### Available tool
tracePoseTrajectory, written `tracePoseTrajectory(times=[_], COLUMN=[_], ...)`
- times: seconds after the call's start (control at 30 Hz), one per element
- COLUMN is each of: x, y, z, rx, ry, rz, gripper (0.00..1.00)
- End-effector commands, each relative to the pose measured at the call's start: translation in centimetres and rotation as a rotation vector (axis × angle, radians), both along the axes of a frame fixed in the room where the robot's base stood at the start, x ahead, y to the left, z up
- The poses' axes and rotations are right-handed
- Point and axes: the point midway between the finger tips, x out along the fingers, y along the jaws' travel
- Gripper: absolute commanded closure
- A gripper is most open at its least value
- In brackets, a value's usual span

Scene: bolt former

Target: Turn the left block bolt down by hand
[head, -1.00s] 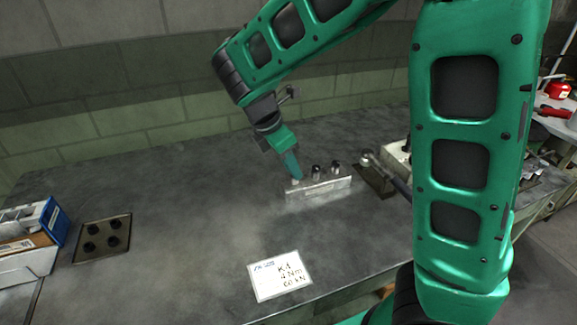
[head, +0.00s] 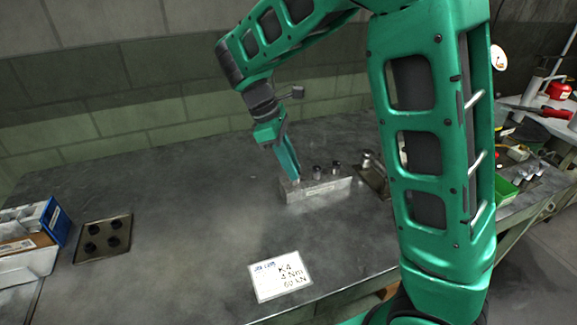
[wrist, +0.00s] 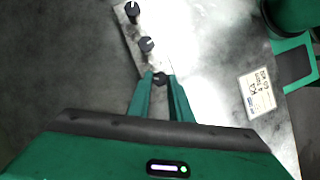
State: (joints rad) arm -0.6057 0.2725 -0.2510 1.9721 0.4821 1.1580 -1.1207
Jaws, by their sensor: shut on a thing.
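The metal block (head: 318,189) lies on the bench, with bolts standing in a row along its top. Two dark bolt heads show at its middle (head: 316,172) and right (head: 336,169). My gripper (head: 297,178) points down at the block's left end. In the wrist view my gripper (wrist: 160,84) is shut on the left bolt (wrist: 160,79), its dark head between the fingertips. The other bolts show in the wrist view as dark heads with pale marks, at the middle (wrist: 147,44) and far end (wrist: 132,9). How deep the left bolt sits is hidden by the fingers.
A white card (head: 280,276) with handwriting lies at the bench's front. A dark tray (head: 103,238) with several black round pieces and a blue box (head: 53,222) are at the left. A metal fixture (head: 373,175) stands just right of the block. The bench between tray and block is clear.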

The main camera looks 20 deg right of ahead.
Motion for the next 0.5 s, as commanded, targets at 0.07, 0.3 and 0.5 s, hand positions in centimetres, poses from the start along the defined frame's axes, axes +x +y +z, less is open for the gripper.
tracePoseTrajectory(times=[0.07, 0.3, 0.5], x=[0.5, 0.75, 0.88], y=[-0.13, -0.33, -0.57], z=[0.13, 0.19, 0.19], rx=[0.002, 0.004, 0.004], ry=[-0.01, -0.012, -0.012], rz=[-0.073, -0.302, -0.493], gripper=[1.0, 1.0, 1.0])
